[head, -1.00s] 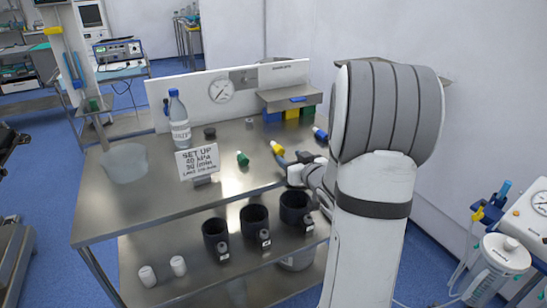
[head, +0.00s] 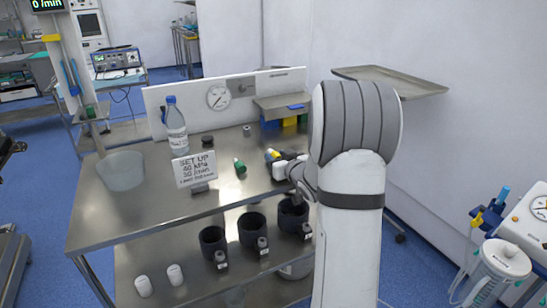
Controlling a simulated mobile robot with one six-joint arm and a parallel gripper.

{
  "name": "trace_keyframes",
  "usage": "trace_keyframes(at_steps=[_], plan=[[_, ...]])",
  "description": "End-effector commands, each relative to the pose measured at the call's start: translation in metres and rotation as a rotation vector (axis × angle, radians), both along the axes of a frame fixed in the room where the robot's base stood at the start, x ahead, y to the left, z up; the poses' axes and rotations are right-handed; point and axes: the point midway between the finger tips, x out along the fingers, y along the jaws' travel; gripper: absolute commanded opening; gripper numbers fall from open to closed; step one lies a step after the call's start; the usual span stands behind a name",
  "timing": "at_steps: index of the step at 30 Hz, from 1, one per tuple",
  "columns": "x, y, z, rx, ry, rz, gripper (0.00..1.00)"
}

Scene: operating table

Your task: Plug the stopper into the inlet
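A green stopper-like plug (head: 240,166) lies on the steel table top near the middle. A yellow plug (head: 271,155) lies to its right. My gripper (head: 279,158) is right beside the yellow plug, low over the table. Its fingers are small and partly hidden, so I cannot tell whether they touch the plug or are open. Blue, yellow and green blocks (head: 289,121) sit under a small grey shelf at the back panel. I cannot make out an inlet opening. My arm hides the right end of the table.
A bottle (head: 176,127), a sign (head: 194,169), a clear tub (head: 121,171) and a black cap (head: 207,140) stand on the table. A gauge (head: 218,97) is on the back panel. The table's front left is clear.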

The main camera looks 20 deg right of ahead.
Motion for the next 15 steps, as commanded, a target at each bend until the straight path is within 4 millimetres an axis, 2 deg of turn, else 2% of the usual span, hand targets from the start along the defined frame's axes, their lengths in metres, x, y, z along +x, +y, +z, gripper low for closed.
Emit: trace_keyframes(at_steps=[2, 12, 15], plan=[[-0.0002, -0.0002, 0.0000, 0.000, 0.000, 0.000, 0.32], [-0.0004, -0.0005, 0.0000, 0.000, 0.000, -0.001, 0.04], [-0.0004, -0.0006, 0.0002, 0.000, 0.000, -0.001, 0.02]])
